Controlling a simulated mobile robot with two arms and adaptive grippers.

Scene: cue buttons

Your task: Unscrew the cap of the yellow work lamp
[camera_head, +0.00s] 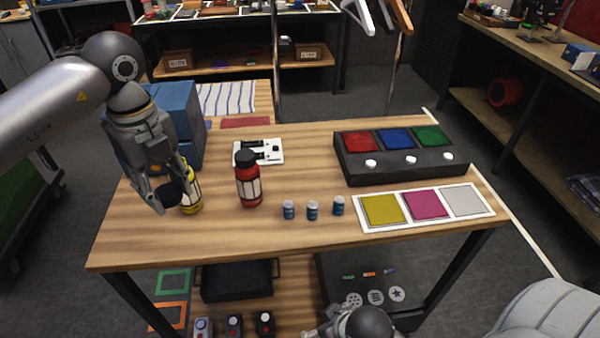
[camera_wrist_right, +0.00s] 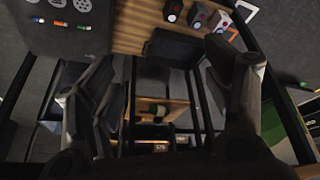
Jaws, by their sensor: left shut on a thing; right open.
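The yellow work lamp (camera_head: 194,199) stands upright on the left part of the wooden table. My left gripper (camera_head: 172,196) is shut on a round black cap (camera_head: 168,194), in front of and to the left of the lamp body. The cap looks apart from the lamp's top, though the fingers partly cover the lamp. A red lamp (camera_head: 249,186) with a black cap on top stands to the right. My right gripper (camera_wrist_right: 158,72) is open and empty in the right wrist view, low near the table's front.
Three small blue bottles (camera_head: 312,211) stand near the front edge. A black panel (camera_head: 402,162) with coloured pads and white buttons stands at the right, behind a card of coloured squares (camera_head: 425,206). A blue box (camera_head: 183,115) stands behind the left gripper. The front left tabletop is clear.

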